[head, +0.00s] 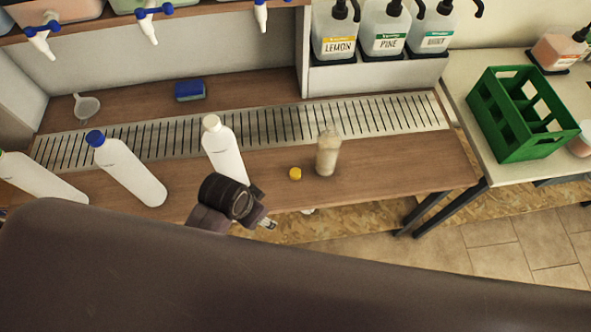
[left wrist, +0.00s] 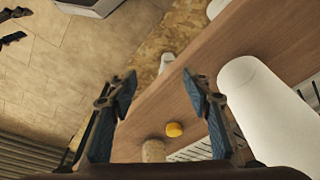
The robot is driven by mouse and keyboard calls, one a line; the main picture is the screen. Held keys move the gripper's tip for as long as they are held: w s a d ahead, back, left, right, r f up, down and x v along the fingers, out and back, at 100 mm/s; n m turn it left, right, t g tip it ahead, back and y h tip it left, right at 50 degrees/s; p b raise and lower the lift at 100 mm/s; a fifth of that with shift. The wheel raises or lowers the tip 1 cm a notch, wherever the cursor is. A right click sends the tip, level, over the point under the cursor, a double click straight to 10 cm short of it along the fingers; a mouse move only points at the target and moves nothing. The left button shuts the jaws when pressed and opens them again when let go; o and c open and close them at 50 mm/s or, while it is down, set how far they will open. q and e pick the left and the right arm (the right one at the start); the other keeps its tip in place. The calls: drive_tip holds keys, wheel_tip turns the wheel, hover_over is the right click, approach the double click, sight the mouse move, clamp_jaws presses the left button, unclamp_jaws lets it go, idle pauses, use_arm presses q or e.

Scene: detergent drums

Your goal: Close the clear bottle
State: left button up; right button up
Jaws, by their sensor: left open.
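The clear bottle (head: 327,155), with pale beige contents, stands upright on the wooden counter in front of the drain grate. Its top is too small to read clearly. A yellow cap (head: 295,173) lies on the counter just left of it. In the left wrist view the cap (left wrist: 174,130) shows beyond the fingers, with the clear bottle (left wrist: 153,151) partly cut off below it. My left gripper (head: 264,209) is at the counter's front edge, left of and nearer than the cap. In the left wrist view its fingers (left wrist: 160,92) are spread and empty. My right gripper is not seen.
A white bottle (head: 223,148) stands close behind my left gripper. A blue-capped white bottle (head: 128,170) and another white bottle (head: 40,178) stand further left. A blue sponge (head: 190,90) lies behind the grate (head: 270,127). A green crate (head: 520,113) sits on the right table.

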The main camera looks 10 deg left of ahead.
sight(297, 175)
use_arm(q)
drive_tip(key=w+d+r+m, duration=0.1)
drive_tip(key=w+d+m, duration=0.1)
drive_tip(key=w+d+r+m, duration=0.1)
drive_tip(key=w+d+m, duration=0.1)
drive_tip(key=w, duration=0.1)
drive_tip(key=w+d+m+g, duration=0.1)
drive_tip(key=w+d+m, duration=0.1)
drive_tip(key=m, duration=0.1)
drive_tip(key=shift+w+d+r+p, duration=0.15)
drive_tip(key=shift+w+r+p, duration=0.25)
drive_tip(key=w+m, duration=0.2)
drive_tip(key=w+r+m+g, duration=0.1)
drive_tip(key=w+m, duration=0.1)
drive_tip(key=w+d+r+m+y, duration=0.1)
drive_tip(key=w+m, duration=0.1)
drive_tip(key=w, duration=0.1)
drive_tip(key=shift+r, duration=0.25)
drive_tip(key=shift+w+r+m, duration=0.2)
drive_tip(key=shift+w+m, duration=0.1)
drive_tip(key=shift+m, duration=0.1)
wheel_tip(297, 175, down, 2)
drive_tip(key=shift+f, duration=0.35)
drive_tip(key=shift+p, duration=0.3)
